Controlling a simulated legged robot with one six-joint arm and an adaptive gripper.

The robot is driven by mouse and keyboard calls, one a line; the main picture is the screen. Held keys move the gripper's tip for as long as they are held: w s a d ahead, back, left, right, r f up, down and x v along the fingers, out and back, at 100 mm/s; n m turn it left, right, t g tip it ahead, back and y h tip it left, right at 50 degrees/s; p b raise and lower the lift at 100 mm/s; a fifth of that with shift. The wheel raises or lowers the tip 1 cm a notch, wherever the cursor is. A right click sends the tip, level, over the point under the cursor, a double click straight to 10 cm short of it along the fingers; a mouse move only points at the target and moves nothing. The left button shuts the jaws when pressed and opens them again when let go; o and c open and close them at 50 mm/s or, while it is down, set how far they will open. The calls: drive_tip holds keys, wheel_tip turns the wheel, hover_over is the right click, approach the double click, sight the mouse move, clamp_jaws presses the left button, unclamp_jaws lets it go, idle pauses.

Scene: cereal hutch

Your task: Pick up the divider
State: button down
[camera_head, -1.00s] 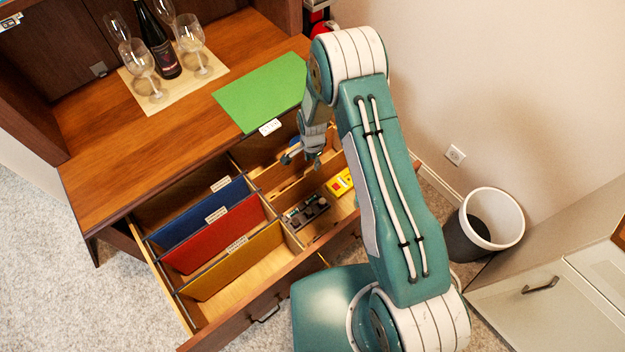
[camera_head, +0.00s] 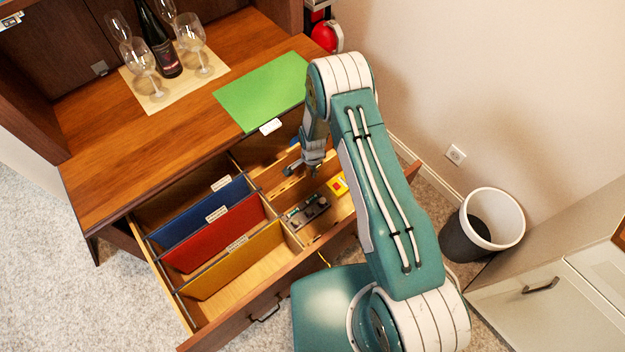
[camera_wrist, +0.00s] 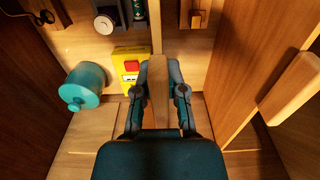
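A thin wooden divider (camera_wrist: 158,82) stands on edge in the right part of the open drawer, among light wooden compartments. In the wrist view its near end runs between my gripper's two fingers, one on each side. My gripper (camera_head: 301,169) is low over the drawer with its fingers apart. It also shows in the wrist view (camera_wrist: 159,72), where the fingertips lie close beside the divider; contact is unclear. The divider's lower part is hidden.
Blue (camera_head: 200,212), red (camera_head: 215,235) and yellow (camera_head: 232,262) panels stand in the drawer's left part. A yellow-red block (camera_wrist: 131,66) and a teal round container (camera_wrist: 84,86) lie left of my fingers. A green sheet (camera_head: 262,90), glasses and a bottle (camera_head: 160,42) sit on top.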

drive_tip(key=shift+r, duration=0.1)
idle(0.3)
wheel_tip(320, 180, up, 28)
idle(0.8)
drive_tip(key=shift+w+d, duration=0.1)
